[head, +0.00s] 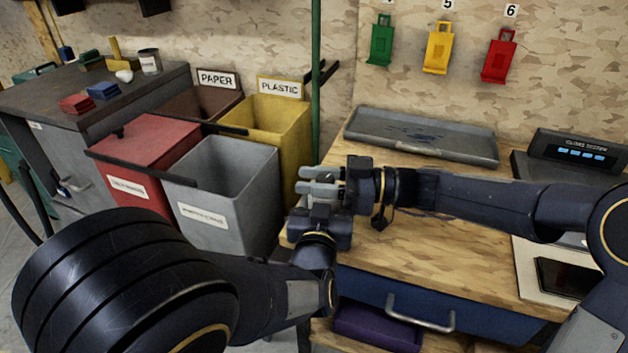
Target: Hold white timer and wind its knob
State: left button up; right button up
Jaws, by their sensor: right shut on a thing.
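My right gripper (318,181) comes in from the right, its pale grey fingers pointing left above the wooden bench's left edge. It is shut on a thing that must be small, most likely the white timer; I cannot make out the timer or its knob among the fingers. My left gripper (319,207) comes up from below, just under and touching or nearly touching the right one. Its fingertips are hard to separate from the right gripper, so its opening does not show.
The wooden bench (450,245) carries a grey tray (425,147), a dark tester with a lit display (580,150) and a dark flat device (568,277). Red (150,150), grey (225,185) and yellow (275,125) bins stand left of it. The bench's middle is clear.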

jog(key=shift+w+m+t+h, duration=0.15)
jog(key=shift+m+t, duration=0.4)
jog(key=shift+t, duration=0.3)
jog(key=shift+w+m+t+h, duration=0.15)
jog(key=shift+m+t, duration=0.4)
jog(key=shift+t, duration=0.3)
jog(key=shift+s, duration=0.1)
jog(key=o, duration=1)
jog(key=shift+d, duration=0.1)
jog(key=v, duration=1.2)
jog(key=shift+s, duration=0.1)
